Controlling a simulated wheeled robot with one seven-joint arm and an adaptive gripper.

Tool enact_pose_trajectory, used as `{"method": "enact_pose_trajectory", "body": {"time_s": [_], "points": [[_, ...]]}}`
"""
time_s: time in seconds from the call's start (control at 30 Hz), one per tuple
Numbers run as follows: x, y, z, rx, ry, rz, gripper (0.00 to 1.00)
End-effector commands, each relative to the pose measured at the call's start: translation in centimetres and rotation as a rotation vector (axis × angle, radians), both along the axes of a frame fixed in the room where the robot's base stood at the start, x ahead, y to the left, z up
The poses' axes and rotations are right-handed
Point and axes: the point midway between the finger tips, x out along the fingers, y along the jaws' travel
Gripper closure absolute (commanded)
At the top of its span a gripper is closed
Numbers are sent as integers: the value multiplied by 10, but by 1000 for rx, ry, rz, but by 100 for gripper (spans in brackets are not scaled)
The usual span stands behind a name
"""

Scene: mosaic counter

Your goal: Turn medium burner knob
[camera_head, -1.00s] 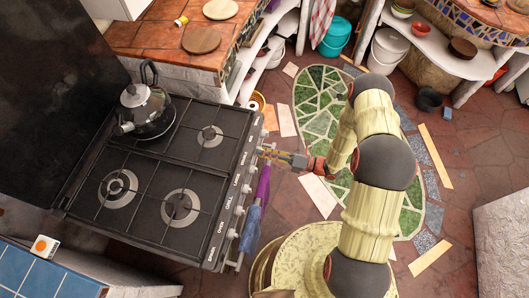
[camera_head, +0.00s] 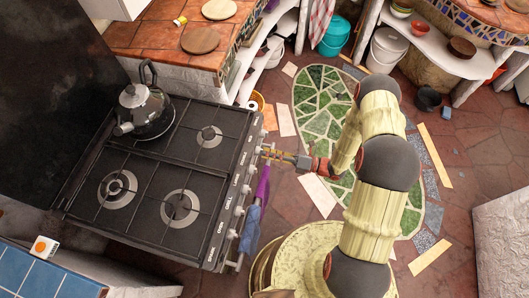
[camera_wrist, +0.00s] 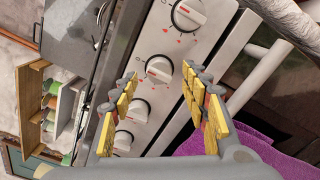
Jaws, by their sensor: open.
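The stove (camera_head: 150,185) has a row of white knobs along its front edge, with labels too small to read surely. In the wrist view several white knobs line the steel panel (camera_wrist: 165,40). One knob (camera_wrist: 160,69) with a red mark lies between and just beyond my fingertips. My gripper (camera_wrist: 160,76) is open, its yellow-padded fingers on either side of that knob in the picture; contact cannot be told. In the head view my gripper (camera_head: 267,152) is at the stove front near the far knobs, which it partly hides. Which knob is the medium one is unclear.
A kettle (camera_head: 146,110) stands on the back left of the stove. A purple cloth (camera_head: 263,184) and a blue cloth (camera_head: 250,228) hang at the stove front. A rail (camera_wrist: 262,72) runs beside the knob panel. The floor around the green mosaic (camera_head: 318,105) looks open.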

Motion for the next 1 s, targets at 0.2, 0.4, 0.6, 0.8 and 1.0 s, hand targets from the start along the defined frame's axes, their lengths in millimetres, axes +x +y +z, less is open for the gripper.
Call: {"method": "enact_pose_trajectory", "body": {"time_s": [0.2, 0.4, 0.6, 0.8, 1.0], "points": [[-13, -41, 0, 0, -1, -7, 54], [-25, -73, 0, 0, -1, -5, 54], [-32, -92, 0, 0, 0, -2, 54], [-34, -96, 0, 0, 0, -1, 54], [-34, -96, 0, 0, 0, -1, 54]]}}
